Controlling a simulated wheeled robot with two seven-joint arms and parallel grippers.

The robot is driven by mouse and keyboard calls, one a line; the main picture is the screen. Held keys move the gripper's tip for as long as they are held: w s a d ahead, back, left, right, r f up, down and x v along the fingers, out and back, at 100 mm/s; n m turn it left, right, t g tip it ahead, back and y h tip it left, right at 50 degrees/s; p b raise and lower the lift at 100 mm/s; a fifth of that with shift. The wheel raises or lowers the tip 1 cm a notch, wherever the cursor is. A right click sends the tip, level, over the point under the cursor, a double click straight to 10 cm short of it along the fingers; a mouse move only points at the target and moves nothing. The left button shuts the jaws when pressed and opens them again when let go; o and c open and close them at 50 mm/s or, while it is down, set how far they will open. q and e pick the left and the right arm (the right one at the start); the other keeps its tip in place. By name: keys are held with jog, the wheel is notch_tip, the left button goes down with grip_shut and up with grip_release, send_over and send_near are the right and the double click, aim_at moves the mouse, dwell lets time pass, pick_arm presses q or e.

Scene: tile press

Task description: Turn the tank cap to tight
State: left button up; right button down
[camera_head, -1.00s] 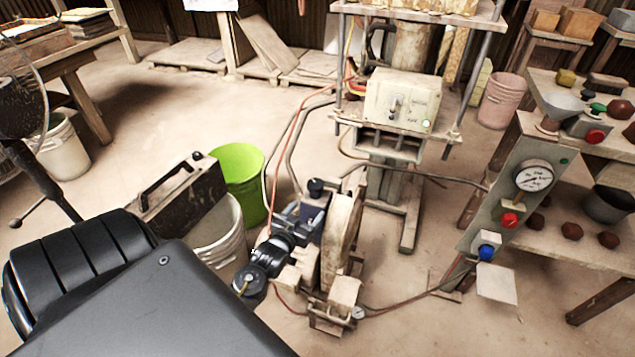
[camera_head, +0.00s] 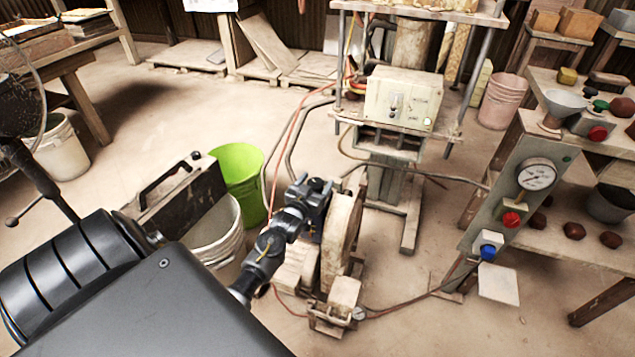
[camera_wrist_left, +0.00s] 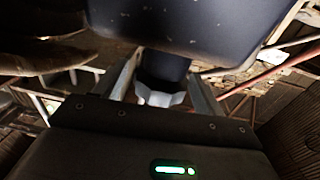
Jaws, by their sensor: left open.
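The small pump unit with the dark blue tank stands beside the large pale wheel (camera_head: 342,225) in the head view. My left gripper (camera_head: 314,190) is over the top of this unit and hides the tank cap there. In the left wrist view the dark blue tank (camera_wrist_left: 210,28) fills the top. A short dark neck (camera_wrist_left: 162,68) with a pale faceted piece (camera_wrist_left: 158,96) lies between the fingers of my left gripper (camera_wrist_left: 163,78). The fingers stand apart on either side, and I cannot tell whether they touch it. My right gripper is not in view.
The press control box (camera_head: 402,98) stands behind the pump. A green bucket (camera_head: 238,172) and a white bucket (camera_head: 222,240) are to its left. Red hoses run on the floor toward the gauge panel (camera_head: 515,200) at right.

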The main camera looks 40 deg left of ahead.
pick_arm(q)
jog(key=shift+w+a, duration=0.15)
jog(key=shift+w, duration=0.5)
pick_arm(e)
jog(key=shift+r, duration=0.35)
pick_arm(q)
jog(key=c, duration=1)
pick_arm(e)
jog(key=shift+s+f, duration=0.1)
